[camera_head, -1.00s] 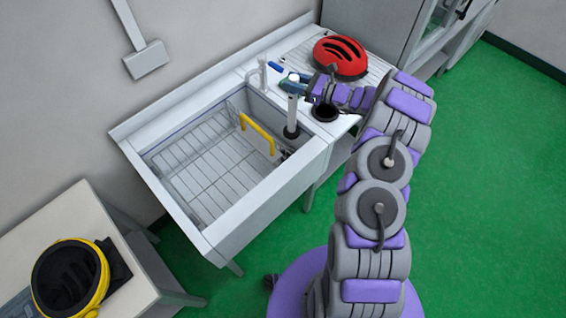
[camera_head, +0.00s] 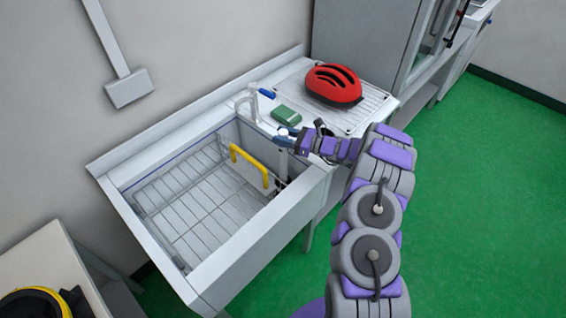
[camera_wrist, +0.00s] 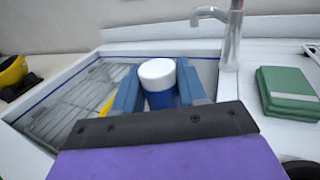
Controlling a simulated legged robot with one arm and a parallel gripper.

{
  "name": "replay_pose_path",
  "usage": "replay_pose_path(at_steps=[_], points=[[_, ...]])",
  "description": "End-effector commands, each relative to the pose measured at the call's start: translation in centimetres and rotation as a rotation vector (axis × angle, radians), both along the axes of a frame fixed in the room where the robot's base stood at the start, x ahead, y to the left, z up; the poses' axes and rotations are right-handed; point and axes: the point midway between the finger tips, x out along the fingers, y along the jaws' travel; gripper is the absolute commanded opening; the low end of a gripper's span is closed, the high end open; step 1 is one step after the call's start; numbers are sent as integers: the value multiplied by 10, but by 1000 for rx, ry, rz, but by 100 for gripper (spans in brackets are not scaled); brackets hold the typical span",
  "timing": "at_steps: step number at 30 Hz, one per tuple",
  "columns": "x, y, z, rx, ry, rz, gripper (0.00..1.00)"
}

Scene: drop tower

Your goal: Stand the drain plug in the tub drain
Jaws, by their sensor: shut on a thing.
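My gripper (camera_head: 289,139) is shut on the drain plug (camera_head: 284,160), an upright pale tube that hangs into the right end of the tub (camera_head: 232,258). In the wrist view the plug (camera_wrist: 157,71) shows a white top and a blue part below it, between the two blue fingers (camera_wrist: 160,86). The plug's lower end is hidden behind the tub's front wall. The drain is not visible, so I cannot tell whether the plug touches it.
A wire rack (camera_head: 195,215) and a yellow-handled board (camera_head: 250,166) stand in the tub, left of the plug. The tap (camera_head: 253,100) is behind. A yellow-black object (camera_head: 35,303) sits at lower left.

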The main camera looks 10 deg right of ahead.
Motion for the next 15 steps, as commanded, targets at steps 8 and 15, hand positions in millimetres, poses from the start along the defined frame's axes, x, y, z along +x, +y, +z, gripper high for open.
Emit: replay_pose_path(at_steps=[8,15], points=[[-1,1,-37,2,1,2,0],[-1,0,-68,4,6,1,0]])
